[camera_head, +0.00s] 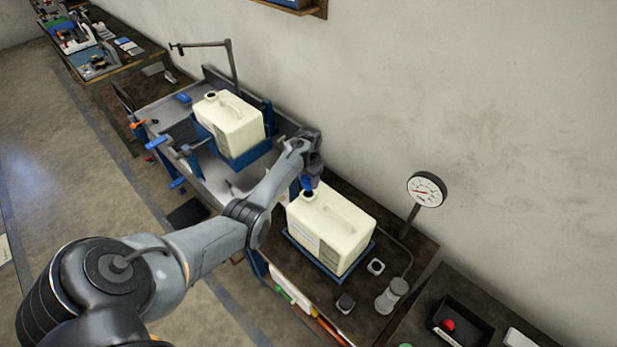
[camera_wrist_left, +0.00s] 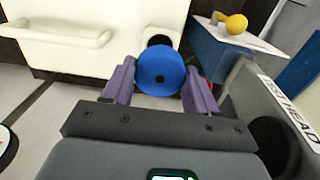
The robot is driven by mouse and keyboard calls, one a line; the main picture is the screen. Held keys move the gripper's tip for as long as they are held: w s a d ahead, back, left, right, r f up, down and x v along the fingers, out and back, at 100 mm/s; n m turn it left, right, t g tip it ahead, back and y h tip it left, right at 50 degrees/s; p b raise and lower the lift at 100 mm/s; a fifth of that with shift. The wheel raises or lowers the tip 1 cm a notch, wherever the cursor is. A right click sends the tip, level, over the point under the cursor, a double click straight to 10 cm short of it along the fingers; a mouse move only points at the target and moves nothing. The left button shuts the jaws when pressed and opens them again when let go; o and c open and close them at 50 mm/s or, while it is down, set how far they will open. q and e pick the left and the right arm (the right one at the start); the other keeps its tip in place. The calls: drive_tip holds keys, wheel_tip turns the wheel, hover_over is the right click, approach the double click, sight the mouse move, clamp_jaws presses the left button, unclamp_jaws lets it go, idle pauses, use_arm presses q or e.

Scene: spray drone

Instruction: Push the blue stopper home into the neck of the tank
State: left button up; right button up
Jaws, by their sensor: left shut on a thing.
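The cream tank (camera_head: 325,232) stands upright in a blue tray on the dark bench in the head view. Its side and moulded handle show in the wrist view (camera_wrist_left: 90,35). My left gripper (camera_head: 309,178) is over the tank's neck end, shut on the blue stopper (camera_head: 307,184). In the wrist view the round blue stopper (camera_wrist_left: 160,72) sits between the two purple-grey fingers of the left gripper (camera_wrist_left: 160,85). The dark neck (camera_wrist_left: 159,40) shows just past the stopper's edge. I cannot tell whether the stopper's lower end is inside the neck. My right gripper is out of view.
A second cream tank (camera_head: 232,120) sits in a blue cradle on the grey cart to the left. A pressure gauge (camera_head: 427,190) on a stand and a grey cylinder (camera_head: 390,296) stand right of the near tank. The wall runs behind the bench.

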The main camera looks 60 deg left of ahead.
sight(309, 179)
use_arm(q)
drive_tip(key=shift+f+b, duration=0.75)
drive_tip(key=shift+f, duration=0.55)
drive_tip(key=shift+p, duration=0.6)
idle(0.9)
drive_tip(key=shift+f+b, duration=1.15)
drive_tip(key=shift+f, duration=0.4)
drive_tip(key=o, duration=1.5)
drive_tip(key=shift+r, duration=0.15)
wheel_tip(309, 179, up, 9)
drive_tip(key=shift+r, duration=0.8)
drive_tip(key=shift+f, duration=0.1)
